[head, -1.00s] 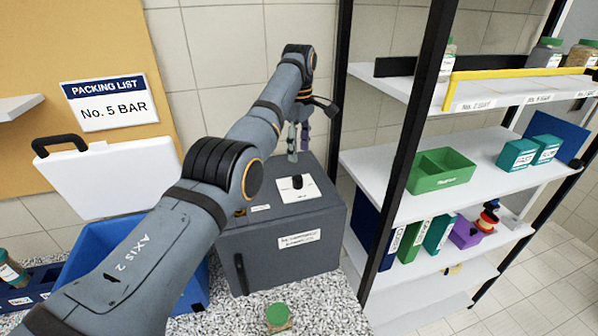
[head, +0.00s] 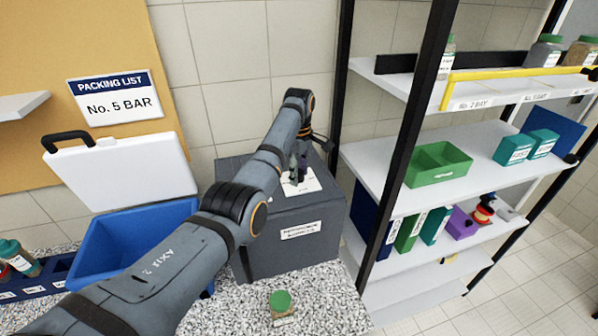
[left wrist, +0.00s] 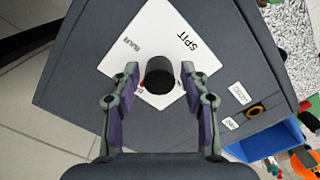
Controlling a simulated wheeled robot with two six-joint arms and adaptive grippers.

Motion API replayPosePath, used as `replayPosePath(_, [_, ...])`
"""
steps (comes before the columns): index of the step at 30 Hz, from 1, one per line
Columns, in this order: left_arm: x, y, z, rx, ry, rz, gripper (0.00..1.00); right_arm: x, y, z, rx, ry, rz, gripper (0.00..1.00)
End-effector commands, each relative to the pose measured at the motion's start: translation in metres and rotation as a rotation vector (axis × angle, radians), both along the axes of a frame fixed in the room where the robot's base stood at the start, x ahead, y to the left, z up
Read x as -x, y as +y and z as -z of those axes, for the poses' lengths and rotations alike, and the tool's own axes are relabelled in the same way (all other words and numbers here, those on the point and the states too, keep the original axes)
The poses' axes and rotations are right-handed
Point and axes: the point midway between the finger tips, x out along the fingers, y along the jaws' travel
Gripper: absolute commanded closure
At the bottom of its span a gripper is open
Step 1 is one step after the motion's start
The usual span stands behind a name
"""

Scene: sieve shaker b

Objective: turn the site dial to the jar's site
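The site dial is a black round knob (left wrist: 160,75) on a white plate (left wrist: 135,38) on top of a grey box (head: 305,240). The plate reads "SPIT" and "BAR" in the left wrist view; other lettering is partly hidden. My left gripper (head: 298,172) is down at the plate. In the left wrist view my left gripper (left wrist: 160,85) is open, one finger on each side of the knob, with gaps showing. A jar with a green lid (head: 281,303) stands on the speckled counter in front of the box; its label is unreadable. My right gripper is not in view.
A packing list (head: 113,97) on the wall reads "No. 5 BAR". An open blue case (head: 135,235) stands left of the box. A black shelf post (head: 405,150) and white shelves (head: 375,165) stand close on the right. The counter (head: 235,310) around the jar is mostly clear.

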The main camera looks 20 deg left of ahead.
Motion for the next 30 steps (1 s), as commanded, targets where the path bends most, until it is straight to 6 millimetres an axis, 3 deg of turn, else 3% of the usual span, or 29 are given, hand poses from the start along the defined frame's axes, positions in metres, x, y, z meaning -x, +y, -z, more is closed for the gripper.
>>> replayPosePath(1, [0.000,0.000,0.000,0.000,0.000,0.000,0.66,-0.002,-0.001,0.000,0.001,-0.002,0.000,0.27])
replayPosePath(9, [0.000,0.000,0.000,0.000,-0.001,0.000,1.00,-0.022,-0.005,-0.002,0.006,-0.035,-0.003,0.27])
replayPosePath(20, [0.000,0.000,-0.001,0.000,-0.002,0.045,1.00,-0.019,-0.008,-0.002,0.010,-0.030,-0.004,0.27])
replayPosePath(30, [-0.001,0.000,-0.002,-0.001,-0.003,0.286,1.00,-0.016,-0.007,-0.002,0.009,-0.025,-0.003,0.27])
